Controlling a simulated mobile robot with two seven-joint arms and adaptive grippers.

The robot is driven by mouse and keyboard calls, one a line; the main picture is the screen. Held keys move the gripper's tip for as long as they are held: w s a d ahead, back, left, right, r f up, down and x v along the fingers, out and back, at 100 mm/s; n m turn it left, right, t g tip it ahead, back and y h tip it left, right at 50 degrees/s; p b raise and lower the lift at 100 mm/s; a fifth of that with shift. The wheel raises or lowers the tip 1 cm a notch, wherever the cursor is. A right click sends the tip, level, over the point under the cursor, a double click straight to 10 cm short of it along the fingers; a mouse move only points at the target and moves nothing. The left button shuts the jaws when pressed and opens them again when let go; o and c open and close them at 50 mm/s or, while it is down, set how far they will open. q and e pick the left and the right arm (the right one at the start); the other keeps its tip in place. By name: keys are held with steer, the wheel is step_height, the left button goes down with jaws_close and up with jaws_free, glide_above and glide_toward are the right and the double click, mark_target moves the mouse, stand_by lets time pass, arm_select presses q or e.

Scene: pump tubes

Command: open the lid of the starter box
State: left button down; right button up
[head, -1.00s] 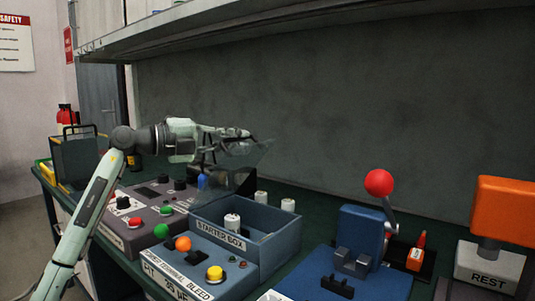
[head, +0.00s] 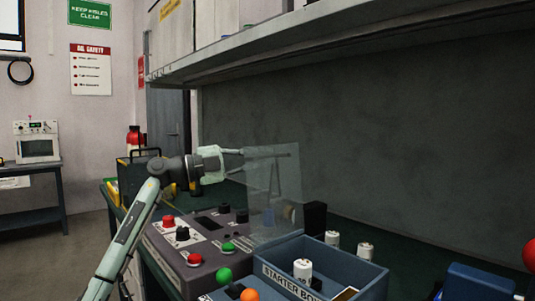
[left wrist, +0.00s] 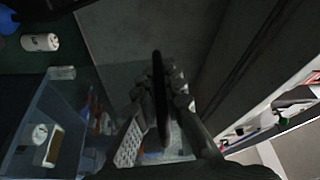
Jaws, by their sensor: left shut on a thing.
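The starter box (head: 277,279) is a blue open-topped tray with a "STARTER BOX" label, at the lower right in the head view. Its lid (head: 270,205) is a clear panel standing raised, roughly upright, at the box's left side; the box's inside shows. My left gripper (head: 283,154) is at the lid's upper edge, shut on the lid. In the left wrist view, the gripper (left wrist: 160,80) has its fingers around a dark narrow bar. The box (left wrist: 45,120) also shows there at left. My right gripper is not in view.
A white cylinder (head: 302,270) stands in the box. White cylinders (head: 364,250) stand behind it. A grey panel with red and green buttons (head: 190,235) is to the left. A shelf (head: 300,45) overhangs the bench, and a dark wall (head: 380,140) is behind.

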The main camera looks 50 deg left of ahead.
arm_select(q)
steer(key=shift+a+f+n, duration=0.4)
steer(key=shift+a+n, duration=0.2)
steer(key=shift+a, duration=0.25)
steer(key=c, duration=1.6)
jaws_free()
steer(key=v, duration=1.2)
steer(key=shift+f, duration=0.2)
